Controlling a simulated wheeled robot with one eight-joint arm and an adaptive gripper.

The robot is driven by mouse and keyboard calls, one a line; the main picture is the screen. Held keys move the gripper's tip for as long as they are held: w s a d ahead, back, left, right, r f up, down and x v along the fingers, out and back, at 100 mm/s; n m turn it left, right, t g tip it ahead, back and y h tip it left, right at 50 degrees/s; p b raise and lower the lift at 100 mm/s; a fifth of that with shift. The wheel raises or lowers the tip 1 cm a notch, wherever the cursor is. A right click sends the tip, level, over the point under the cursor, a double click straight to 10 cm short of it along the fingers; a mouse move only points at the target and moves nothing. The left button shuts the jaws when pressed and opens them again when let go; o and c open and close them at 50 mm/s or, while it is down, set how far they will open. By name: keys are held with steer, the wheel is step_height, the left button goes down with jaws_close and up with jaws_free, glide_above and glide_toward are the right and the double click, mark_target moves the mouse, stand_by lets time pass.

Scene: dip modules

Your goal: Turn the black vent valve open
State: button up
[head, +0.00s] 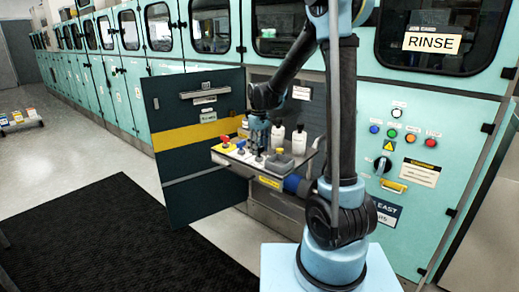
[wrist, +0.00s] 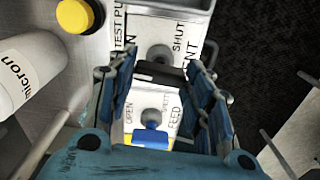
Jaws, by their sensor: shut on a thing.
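The black vent valve (wrist: 158,72) shows in the wrist view between my fingertips, below a round grey hub. Its handle lies crosswise in the picture, with "SHUT" lettering above right and a partly hidden "VENT" label beside it. My gripper (wrist: 163,70) is shut on this handle, one finger at each side. In the head view my gripper (head: 258,150) points down at the shelf panel (head: 268,182); the black handle cannot be made out there. A blue feed valve (wrist: 151,137) sits nearer my palm, between "OPEN" and "FEED" lettering.
A white bottle (wrist: 25,75) and a yellow cap (wrist: 78,15) are left of my fingers. A black mat (head: 110,235) covers the floor at left.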

steer(key=shift+n, duration=0.7)
steer(key=o, duration=1)
steer(key=shift+o, duration=0.2)
step_height(320, 180, up, 12)
